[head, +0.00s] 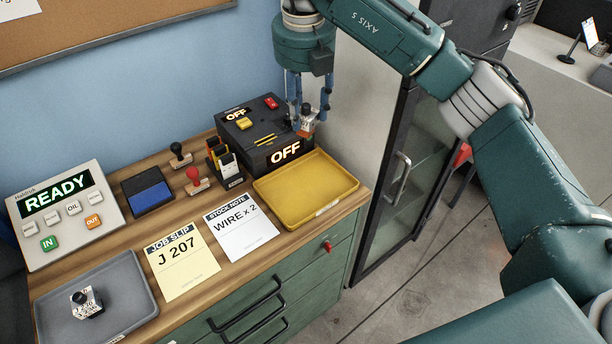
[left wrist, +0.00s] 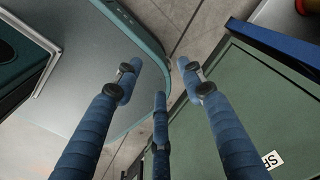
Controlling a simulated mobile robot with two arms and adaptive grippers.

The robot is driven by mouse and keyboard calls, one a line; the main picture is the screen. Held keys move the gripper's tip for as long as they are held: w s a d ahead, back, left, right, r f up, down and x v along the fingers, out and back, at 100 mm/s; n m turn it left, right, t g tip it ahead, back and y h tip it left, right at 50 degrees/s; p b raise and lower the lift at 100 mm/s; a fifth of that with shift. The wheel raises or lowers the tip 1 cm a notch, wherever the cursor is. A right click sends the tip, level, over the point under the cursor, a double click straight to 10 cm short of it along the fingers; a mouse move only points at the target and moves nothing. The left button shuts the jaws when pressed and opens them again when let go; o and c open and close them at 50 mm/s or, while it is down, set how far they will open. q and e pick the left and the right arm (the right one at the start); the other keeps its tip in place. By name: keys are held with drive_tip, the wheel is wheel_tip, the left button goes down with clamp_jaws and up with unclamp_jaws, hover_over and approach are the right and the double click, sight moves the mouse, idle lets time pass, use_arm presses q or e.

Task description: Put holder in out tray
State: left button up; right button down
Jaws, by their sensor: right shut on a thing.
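My right gripper (head: 309,106) is shut on a small holder (head: 306,124) with a clear or metallic body, a dark top and an orange-brown lower part. It holds the holder beside the right end of the black box, above the back right of the yellow tray (head: 268,191). The yellow tray is empty; its label is too small to read. A similar small holder (head: 84,299) with a black top stands in the grey tray (head: 133,275) at the front left. My left gripper (left wrist: 160,82) is open and empty in the left wrist view, its fingers spread above the floor.
A black box (head: 262,155) reading OFF stands behind the yellow tray. A READY panel (head: 72,228), a blue ink pad (head: 147,191), stamps (head: 195,181), a job slip (head: 181,267) and a stock note (head: 241,232) occupy the bench. A glass-door cabinet (head: 408,170) stands at the right.

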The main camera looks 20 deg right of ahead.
drive_tip(key=shift+f+p, duration=2.45)
drive_tip(key=shift+f, duration=6.5)
drive_tip(key=shift+f, duration=0.1)
drive_tip(key=c, duration=1)
unclamp_jaws()
